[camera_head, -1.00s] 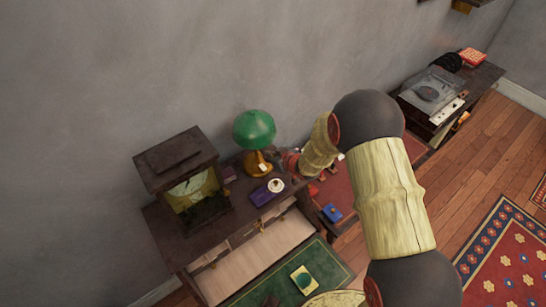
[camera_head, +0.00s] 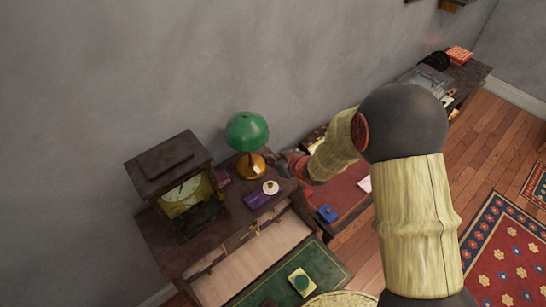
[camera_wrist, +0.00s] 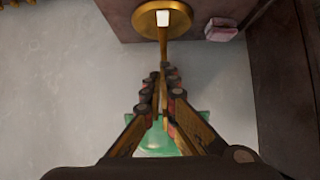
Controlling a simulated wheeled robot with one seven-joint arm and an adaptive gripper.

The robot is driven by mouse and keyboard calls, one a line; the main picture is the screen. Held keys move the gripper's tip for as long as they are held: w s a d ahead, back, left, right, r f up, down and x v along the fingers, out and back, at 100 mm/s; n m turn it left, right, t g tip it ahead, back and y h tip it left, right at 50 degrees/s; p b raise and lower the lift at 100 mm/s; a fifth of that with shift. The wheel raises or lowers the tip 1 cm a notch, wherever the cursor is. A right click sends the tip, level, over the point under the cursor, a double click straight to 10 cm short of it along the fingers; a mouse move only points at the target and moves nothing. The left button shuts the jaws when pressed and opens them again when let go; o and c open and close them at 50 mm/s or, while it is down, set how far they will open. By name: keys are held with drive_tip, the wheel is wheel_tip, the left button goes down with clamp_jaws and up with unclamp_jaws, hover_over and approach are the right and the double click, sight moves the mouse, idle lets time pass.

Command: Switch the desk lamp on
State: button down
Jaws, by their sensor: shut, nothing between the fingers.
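The desk lamp has a green shade (camera_head: 247,131) and a round brass base (camera_head: 250,167), and stands on a dark wooden desk (camera_head: 165,235). No glow shows on the shade. In the wrist view, the brass base (camera_wrist: 143,20) is at the top, with a pale rectangular piece (camera_wrist: 164,19) on it that looks like the switch. The green shade (camera_wrist: 160,143) is partly hidden behind my fingers. My gripper (camera_wrist: 163,72) is shut and empty, its tips in front of the lamp stem and short of the base in the picture. In the head view, my gripper (camera_head: 285,165) is just right of the lamp.
A dark-framed clock (camera_head: 180,190) stands left of the lamp. A purple box (camera_head: 257,200) and a small white round item (camera_head: 270,187) lie in front of it. A pinkish block (camera_wrist: 221,30) is beside the base. A grey wall rises behind.

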drive_tip(key=shift+s+d+f+b, duration=0.1)
drive_tip(key=shift+f+b, duration=0.1)
drive_tip(key=shift+b, duration=0.75)
drive_tip(key=b, duration=0.2)
drive_tip(key=s+b, duration=0.1)
drive_tip(key=b, duration=0.1)
drive_tip(key=shift+d+f+b, duration=0.1)
drive_tip(key=shift+d+b, duration=0.1)
drive_tip(key=shift+b, duration=0.15)
drive_tip(key=b, duration=0.1)
hover_over(259, 170)
wheel_tip(259, 170, down, 6)
drive_tip(key=shift+d+f, duration=0.1)
wheel_tip(259, 170, down, 2)
drive_tip(key=shift+f, duration=0.15)
drive_tip(key=shift+w+f+b, duration=0.1)
drive_tip(key=shift+f+b, duration=0.2)
drive_tip(key=shift+f, duration=0.25)
